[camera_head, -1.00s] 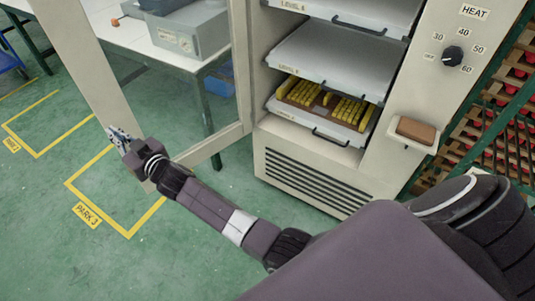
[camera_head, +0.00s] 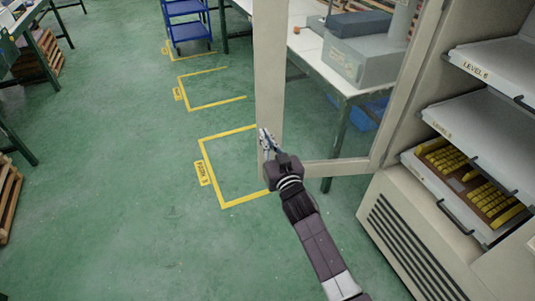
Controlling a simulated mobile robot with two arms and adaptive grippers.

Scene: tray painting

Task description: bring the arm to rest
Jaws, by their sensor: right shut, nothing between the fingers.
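My right gripper (camera_head: 266,143) is at the lower free edge of the open cabinet door (camera_head: 268,80). It is shut and empty; whether it touches the door frame cannot be told. My right arm reaches up to it from the bottom of the view. The cabinet (camera_head: 395,235) stands at the right with its door swung wide open. My left gripper is out of view.
Trays on level 6 (camera_head: 490,62) and level 5 (camera_head: 450,118) sit above a tray with yellow pieces (camera_head: 425,165). A table (camera_head: 345,85) with grey boxes stands behind the door. Yellow-marked floor bays (camera_head: 222,204) and open green floor lie left; a blue cart (camera_head: 188,25) stands far back.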

